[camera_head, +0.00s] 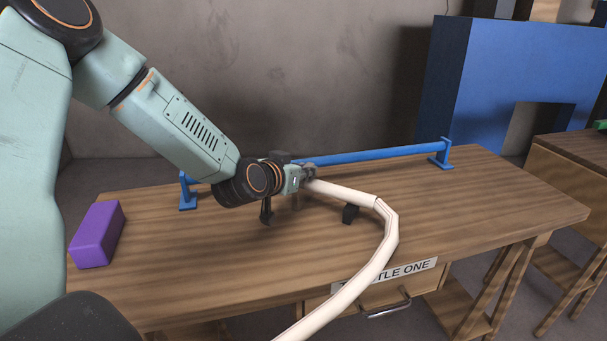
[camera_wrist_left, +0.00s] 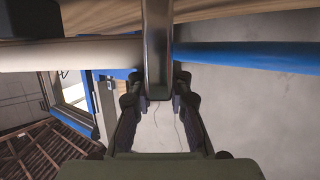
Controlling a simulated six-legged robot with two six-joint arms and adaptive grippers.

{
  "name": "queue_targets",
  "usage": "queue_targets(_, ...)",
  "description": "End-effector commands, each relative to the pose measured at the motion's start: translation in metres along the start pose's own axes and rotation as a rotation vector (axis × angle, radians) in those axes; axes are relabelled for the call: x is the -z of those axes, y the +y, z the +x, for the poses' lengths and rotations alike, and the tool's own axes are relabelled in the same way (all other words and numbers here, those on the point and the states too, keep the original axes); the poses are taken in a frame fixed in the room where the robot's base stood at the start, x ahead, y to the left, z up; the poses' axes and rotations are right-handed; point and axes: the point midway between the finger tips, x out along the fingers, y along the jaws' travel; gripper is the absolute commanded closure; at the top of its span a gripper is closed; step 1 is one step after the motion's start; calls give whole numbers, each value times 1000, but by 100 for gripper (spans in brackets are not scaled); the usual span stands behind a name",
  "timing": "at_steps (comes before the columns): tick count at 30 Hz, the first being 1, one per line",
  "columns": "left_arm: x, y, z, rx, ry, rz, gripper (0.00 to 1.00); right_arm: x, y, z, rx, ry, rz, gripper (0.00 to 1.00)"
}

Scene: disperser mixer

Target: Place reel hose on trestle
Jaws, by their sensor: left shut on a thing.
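The cream reel hose (camera_head: 386,240) runs from my left gripper to the right, then bends down across the front edge of the wooden trestle table (camera_head: 470,205) and leaves the head view at the bottom. My left gripper (camera_head: 309,176) is over the table, shut on the hose's end. In the left wrist view the fingers (camera_wrist_left: 157,103) close around a dark metallic piece (camera_wrist_left: 158,50), with the cream hose (camera_wrist_left: 70,53) to its left. My right gripper is not in view.
A blue rail (camera_head: 385,154) on low feet runs along the table's back, partly behind my gripper. A purple block (camera_head: 97,235) sits at the left end. A drawer handle (camera_head: 386,306) juts out in front. Another wooden table (camera_head: 575,150) stands right. The table's right half is mostly clear.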

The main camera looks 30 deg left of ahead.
Motion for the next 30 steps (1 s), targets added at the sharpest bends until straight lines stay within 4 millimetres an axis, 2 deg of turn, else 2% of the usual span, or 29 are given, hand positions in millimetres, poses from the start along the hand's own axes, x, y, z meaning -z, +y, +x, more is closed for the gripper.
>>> queue_targets(7,0,0,2,1,3,0,100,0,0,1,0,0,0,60)
queue_targets(8,-1,0,2,0,1,0,80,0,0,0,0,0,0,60)
queue_targets(15,-1,0,1,0,0,0,60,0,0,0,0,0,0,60)
queue_targets(26,3,0,0,0,1,-1,59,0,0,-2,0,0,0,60)
queue_targets(30,4,-1,-12,1,0,-6,59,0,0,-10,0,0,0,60)
